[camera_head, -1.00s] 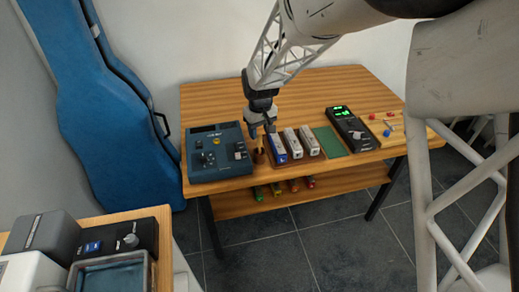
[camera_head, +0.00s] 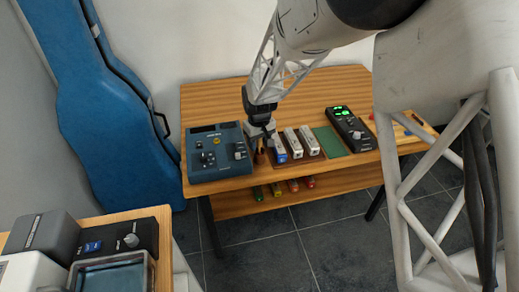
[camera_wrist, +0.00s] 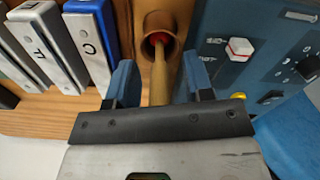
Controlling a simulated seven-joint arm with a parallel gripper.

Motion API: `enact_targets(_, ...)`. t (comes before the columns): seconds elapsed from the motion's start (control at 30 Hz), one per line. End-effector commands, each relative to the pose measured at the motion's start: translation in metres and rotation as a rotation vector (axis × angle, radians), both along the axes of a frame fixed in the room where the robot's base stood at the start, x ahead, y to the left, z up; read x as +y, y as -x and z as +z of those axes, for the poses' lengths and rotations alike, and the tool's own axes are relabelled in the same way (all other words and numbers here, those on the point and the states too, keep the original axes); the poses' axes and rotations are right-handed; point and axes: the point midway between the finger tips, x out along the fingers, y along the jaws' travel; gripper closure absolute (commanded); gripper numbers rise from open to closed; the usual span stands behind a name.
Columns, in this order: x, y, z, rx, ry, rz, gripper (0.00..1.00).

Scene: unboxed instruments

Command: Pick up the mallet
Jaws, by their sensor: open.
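The mallet (camera_wrist: 159,78) has a light wooden stick standing in a small brown cup (camera_wrist: 178,22), with a red part at the cup's mouth in the wrist view. My gripper (camera_wrist: 160,82) is open, with one blue finger on each side of the stick. The stick shows between the fingers, with visible gaps to both; I cannot tell how deep the fingers reach along it. In the head view my gripper (camera_head: 262,140) is above the table's front part and largely hides the mallet and cup.
A blue control box (camera_head: 217,155) stands close left of the cup in the head view. Close right are a blue chime bar (camera_head: 280,156) and white bars (camera_head: 293,143). A green mat (camera_head: 330,141) and black device (camera_head: 349,129) lie further right. The wooden table's (camera_head: 215,98) back is clear.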

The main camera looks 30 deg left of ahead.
Motion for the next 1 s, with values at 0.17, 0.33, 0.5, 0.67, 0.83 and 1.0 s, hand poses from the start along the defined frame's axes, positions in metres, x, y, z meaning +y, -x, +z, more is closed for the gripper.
enact_targets(0.17,0.0001,0.0000,-0.0012,0.000,-0.001,0.000,0.53)
enact_targets(0.33,0.0002,-0.0001,-0.0010,0.000,-0.001,0.000,0.53)
enact_targets(0.5,0.0001,-0.0002,-0.0009,0.000,-0.001,0.000,0.53)
enact_targets(0.67,0.0001,-0.0002,-0.0009,0.000,-0.001,0.000,0.68)
enact_targets(0.83,0.0002,-0.0001,-0.0008,0.000,-0.001,0.000,0.94)
enact_targets(1.0,0.0002,-0.0002,-0.0007,0.000,-0.001,0.000,1.00)
